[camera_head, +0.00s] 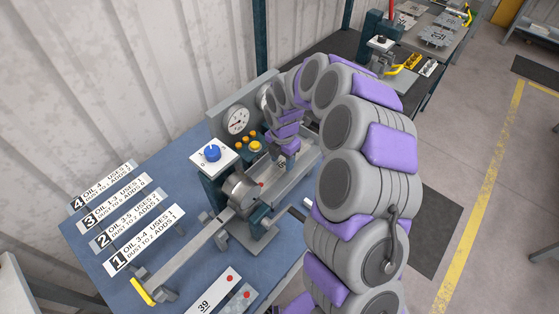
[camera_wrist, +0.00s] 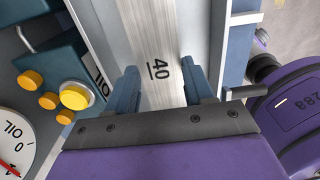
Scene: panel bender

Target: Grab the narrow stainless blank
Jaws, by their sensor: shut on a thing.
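In the wrist view a narrow brushed-metal blank (camera_wrist: 152,30) marked "40" runs lengthwise between the two blue-grey fingers of my gripper (camera_wrist: 160,84). The fingers are closed on its two side edges. In the head view my gripper (camera_head: 282,160) reaches down into the bender (camera_head: 232,190) on the blue table, just right of its gauge. The blank is mostly hidden there by my gripper and arm. I cannot tell whether it still rests on the surface under it.
A dial gauge (camera_head: 237,121), yellow buttons (camera_head: 255,147) and a blue knob (camera_head: 212,153) stand close to the left. A long yellow-tipped lever (camera_head: 180,262) extends to the front left. Numbered label plates (camera_head: 143,238) and a plate marked "39" (camera_head: 216,292) lie on the table.

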